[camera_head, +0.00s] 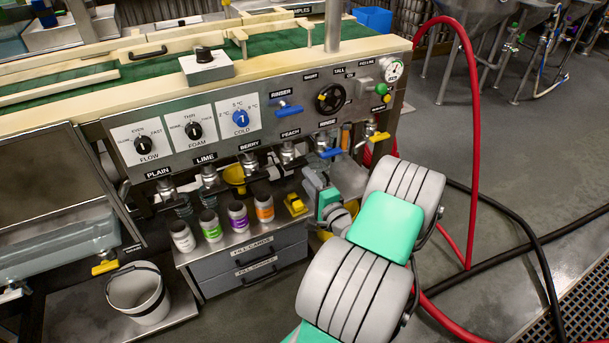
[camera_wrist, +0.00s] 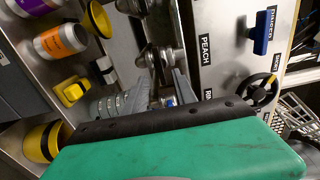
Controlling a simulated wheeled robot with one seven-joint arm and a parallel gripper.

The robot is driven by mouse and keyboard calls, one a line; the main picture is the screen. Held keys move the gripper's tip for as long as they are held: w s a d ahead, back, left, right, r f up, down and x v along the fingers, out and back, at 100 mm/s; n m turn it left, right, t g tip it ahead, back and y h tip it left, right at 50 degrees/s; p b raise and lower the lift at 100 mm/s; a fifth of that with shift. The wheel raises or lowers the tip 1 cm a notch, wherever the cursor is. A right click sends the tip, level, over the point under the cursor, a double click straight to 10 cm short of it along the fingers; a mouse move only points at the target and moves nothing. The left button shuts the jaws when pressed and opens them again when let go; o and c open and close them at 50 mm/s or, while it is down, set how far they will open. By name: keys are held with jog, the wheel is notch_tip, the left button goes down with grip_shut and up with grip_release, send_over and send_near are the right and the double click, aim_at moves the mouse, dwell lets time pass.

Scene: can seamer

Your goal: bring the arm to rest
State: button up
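My gripper (camera_head: 311,177) is in front of the filler panel's lower right, near the taps under the "PEACH" and "RINSE" labels. In the wrist view the two grey fingers of my gripper (camera_wrist: 161,76) are apart, with the metal taps (camera_wrist: 150,55) showing behind and between them. I see nothing held. My green and grey arm (camera_head: 390,228) reaches up from the lower middle of the head view, bent at its joints. The wrist's green cover hides the lower part of the wrist view.
Several cans with coloured labels (camera_head: 238,216) stand on the drawer unit (camera_head: 245,265) left of my gripper, with a yellow block (camera_head: 295,204) closer. A white bucket (camera_head: 139,294) stands lower left. A red hose (camera_head: 474,130) loops right of my arm; open floor lies beyond.

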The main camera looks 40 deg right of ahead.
jog(key=w+a+r+n+g+y+p, duration=0.25)
jog(key=a+r+n+p, duration=0.25)
jog(key=a, duration=0.4)
jog(key=w+a+r+n+g+y+p, duration=0.25)
jog(key=a+r+n+y+p, duration=0.2)
jog(key=a, duration=0.35)
jog(key=w+a+r+n+g+y+p, duration=0.2)
jog(key=a+r+n+g+p, duration=0.25)
jog(key=a, duration=0.45)
jog(key=s+a+r+n+g+h+p, duration=0.2)
jog(key=s+a+r+n+p, duration=0.1)
jog(key=s+r, duration=0.5)
jog(key=s+a+r+n+g+h+p, duration=0.2)
jog(key=s+a+r+n+p, duration=0.2)
jog(key=s+r+p, duration=0.3)
notch_tip(320, 180, up, 2)
jog(key=shift+s+a+n+g, duration=0.35)
jog(key=shift+s+a, duration=0.3)
jog(key=shift+s, duration=0.45)
